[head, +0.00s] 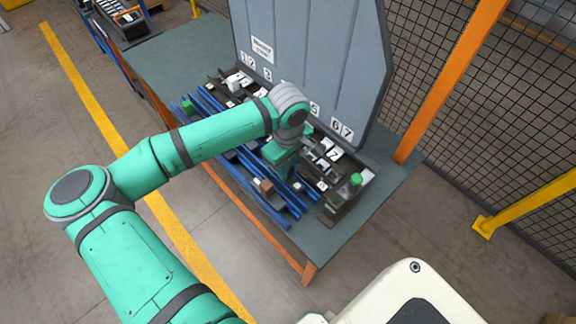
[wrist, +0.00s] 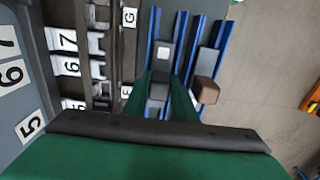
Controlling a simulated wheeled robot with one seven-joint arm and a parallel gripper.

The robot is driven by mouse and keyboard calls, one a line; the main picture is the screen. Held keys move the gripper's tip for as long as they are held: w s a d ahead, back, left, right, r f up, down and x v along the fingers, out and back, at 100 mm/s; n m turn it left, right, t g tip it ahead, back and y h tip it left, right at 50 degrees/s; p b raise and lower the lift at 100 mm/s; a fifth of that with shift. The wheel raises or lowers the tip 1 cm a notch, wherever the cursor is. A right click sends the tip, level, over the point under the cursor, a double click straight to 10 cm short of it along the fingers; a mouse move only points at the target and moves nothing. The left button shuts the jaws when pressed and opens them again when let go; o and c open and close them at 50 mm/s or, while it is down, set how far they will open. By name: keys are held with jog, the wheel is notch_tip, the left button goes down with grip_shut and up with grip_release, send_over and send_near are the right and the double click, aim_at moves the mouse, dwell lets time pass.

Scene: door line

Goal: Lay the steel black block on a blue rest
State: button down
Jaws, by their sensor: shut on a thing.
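My gripper (wrist: 163,94) points down with its green fingers on either side of a dark grey block (wrist: 158,91), which I take to be the steel black block. The jaws are shut on it. In the wrist view the block lines up with a pair of blue rails, the blue rest (wrist: 150,40); whether it touches them is hidden by the fingers. In the head view my gripper (head: 281,163) is over the blue rails (head: 272,211) near the table's front edge, and it hides the block.
A brown block (wrist: 207,90) sits on the neighbouring blue rails, and a block with a pale top (wrist: 163,52) sits farther along. Behind the rails runs a dark rack with numbered tags (wrist: 66,66). A grey panel (head: 310,50) stands behind; a green-topped item (head: 356,179) is at right.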

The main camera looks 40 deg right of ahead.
jog(key=c, duration=1.4)
grip_release()
jog(key=shift+o, duration=0.2)
notch_tip(320, 180, up, 11)
jog(key=shift+s+f, duration=0.1)
jog(key=shift+s, duration=0.05)
